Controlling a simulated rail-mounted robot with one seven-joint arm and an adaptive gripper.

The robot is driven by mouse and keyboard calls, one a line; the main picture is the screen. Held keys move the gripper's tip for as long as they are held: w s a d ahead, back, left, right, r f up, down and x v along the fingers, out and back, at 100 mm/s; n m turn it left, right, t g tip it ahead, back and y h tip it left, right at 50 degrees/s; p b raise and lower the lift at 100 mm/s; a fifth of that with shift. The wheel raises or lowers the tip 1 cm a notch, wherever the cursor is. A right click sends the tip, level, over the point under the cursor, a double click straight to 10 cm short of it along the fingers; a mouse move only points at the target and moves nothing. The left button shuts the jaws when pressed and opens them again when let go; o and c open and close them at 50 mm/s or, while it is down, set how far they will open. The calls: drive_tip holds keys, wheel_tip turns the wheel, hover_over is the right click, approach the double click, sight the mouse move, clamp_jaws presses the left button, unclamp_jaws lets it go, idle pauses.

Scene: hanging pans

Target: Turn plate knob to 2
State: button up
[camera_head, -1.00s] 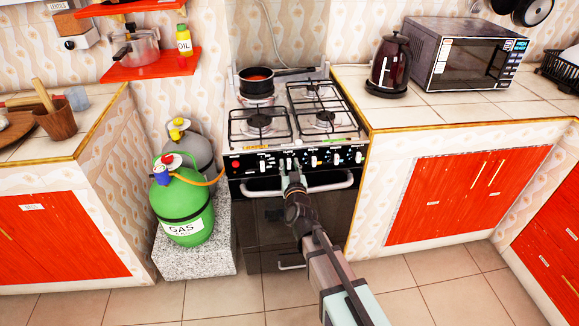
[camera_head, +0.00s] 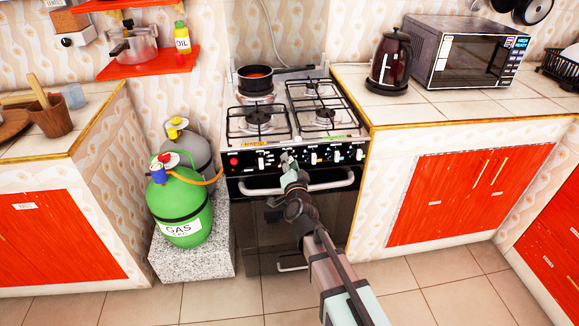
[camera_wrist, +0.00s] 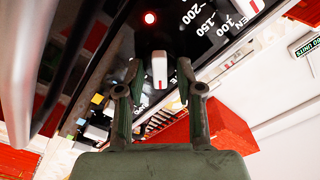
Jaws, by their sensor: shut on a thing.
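The stove's black control panel (camera_head: 345,155) carries a row of knobs on its front. My gripper (camera_head: 288,162) is at the panel, left of the middle of the row. In the wrist view, a white knob with a red tip (camera_wrist: 160,68) lies between the fingertips of my gripper (camera_wrist: 159,80), which is shut on it. A dark part beside the right fingertip is partly hidden. A lit red light (camera_wrist: 150,18) and the printed numbers 100, 150 and 200 are near the knob. The knob's own setting cannot be read.
The oven handle (camera_head: 325,183) runs just below the knobs. A small pot (camera_head: 256,88) stands on the back left burner. A green gas cylinder (camera_head: 180,206) is left of the stove; a kettle (camera_head: 390,62) and microwave (camera_head: 466,55) are on the right counter.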

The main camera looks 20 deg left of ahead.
drive_tip(key=shift+f+m+b, duration=0.1)
drive_tip(key=shift+m+b, duration=1.3)
drive_tip(key=shift+m, duration=2.6)
drive_tip(key=shift+w, duration=0.1)
drive_tip(key=o, duration=1.1)
drive_tip(key=shift+o, duration=0.2)
drive_tip(key=v, duration=0.7)
drive_tip(key=shift+s, duration=0.3)
